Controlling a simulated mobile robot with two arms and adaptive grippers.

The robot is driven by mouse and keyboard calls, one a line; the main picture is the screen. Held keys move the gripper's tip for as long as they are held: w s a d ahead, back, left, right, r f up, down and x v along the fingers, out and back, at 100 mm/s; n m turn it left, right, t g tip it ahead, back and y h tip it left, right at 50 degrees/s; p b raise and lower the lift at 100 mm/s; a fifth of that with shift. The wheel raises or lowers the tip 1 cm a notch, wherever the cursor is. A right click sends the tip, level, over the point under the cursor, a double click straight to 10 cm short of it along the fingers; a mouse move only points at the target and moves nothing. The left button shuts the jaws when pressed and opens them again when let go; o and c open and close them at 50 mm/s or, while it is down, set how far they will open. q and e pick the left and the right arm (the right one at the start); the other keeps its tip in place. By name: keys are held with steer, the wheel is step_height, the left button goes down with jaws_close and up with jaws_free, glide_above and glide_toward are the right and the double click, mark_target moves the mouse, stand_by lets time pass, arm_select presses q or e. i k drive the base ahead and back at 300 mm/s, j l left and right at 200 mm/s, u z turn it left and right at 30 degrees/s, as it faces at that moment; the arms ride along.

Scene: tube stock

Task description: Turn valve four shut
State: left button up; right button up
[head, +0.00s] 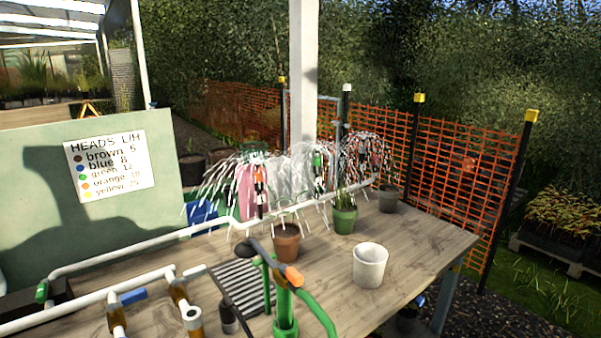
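No number shows on any valve, so I cannot tell which one is valve four. White pipework (150,243) runs along the table, with a blue lever handle (133,296) on the near run and a green fitting (41,291) at its left end. A green standing pipe (285,312) near the front has an orange part (292,276) and a dark bar at its top; whether this is a valve is unclear. Behind, sprinkler heads with black-and-orange (260,180) and green (317,160) parts stand amid white water jets. Neither gripper is in view.
The wooden table (425,240) holds a white pot (370,265), a terracotta pot (286,243), a green pot (343,219) and a dark slatted grate (240,285). A sign (110,163) lists colours with numbers. Orange mesh fencing (450,160) stands behind. The table's right side is clear.

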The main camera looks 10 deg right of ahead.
mark_target(41, 295)
steer(key=u, duration=1.25)
